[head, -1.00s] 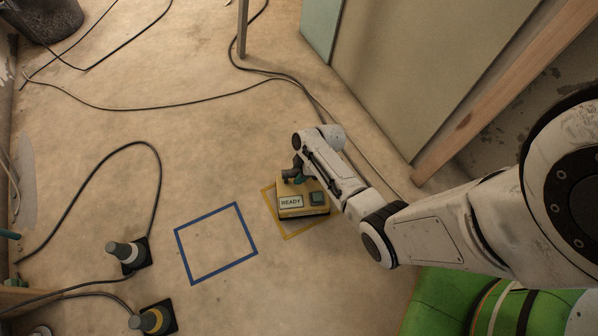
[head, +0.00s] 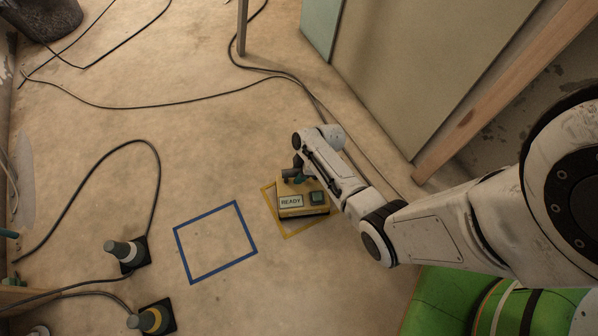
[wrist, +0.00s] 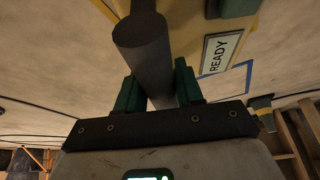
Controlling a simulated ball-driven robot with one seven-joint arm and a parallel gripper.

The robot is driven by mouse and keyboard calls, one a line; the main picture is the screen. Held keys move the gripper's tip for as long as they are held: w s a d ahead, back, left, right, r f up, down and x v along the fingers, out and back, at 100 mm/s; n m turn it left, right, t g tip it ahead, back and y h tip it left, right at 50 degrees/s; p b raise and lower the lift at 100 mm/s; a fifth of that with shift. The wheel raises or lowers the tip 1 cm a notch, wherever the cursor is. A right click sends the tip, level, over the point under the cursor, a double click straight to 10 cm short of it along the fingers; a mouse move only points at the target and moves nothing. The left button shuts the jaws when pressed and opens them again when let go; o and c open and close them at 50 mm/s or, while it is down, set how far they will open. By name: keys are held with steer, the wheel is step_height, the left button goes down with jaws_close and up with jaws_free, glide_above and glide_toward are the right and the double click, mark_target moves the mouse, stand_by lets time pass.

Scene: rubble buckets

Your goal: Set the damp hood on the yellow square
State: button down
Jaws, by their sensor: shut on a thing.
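The damp hood, which I take to be the yellow box (head: 302,200) with a READY label and a dark green square on top, is over the yellow square (head: 289,236) in the head view. It covers the square's upper right part, and the square's left and lower edges show. I cannot tell whether its underside touches the floor. My gripper (head: 299,173) is at its far side. In the wrist view my gripper's green fingers (wrist: 158,88) are shut on the hood's round dark grey handle (wrist: 142,42). The READY label (wrist: 219,52) shows to the right.
An empty blue square (head: 215,243) is on the floor to the left. A dark bucket (head: 42,15) is at top left. A panel (head: 420,70) stands at upper right.

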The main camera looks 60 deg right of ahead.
steer(key=shift+f, duration=0.15)
steer(key=c, duration=0.6)
jaws_free()
steer(key=shift+c, duration=0.2)
steer(key=p+v, duration=0.6)
steer(key=v, duration=0.5)
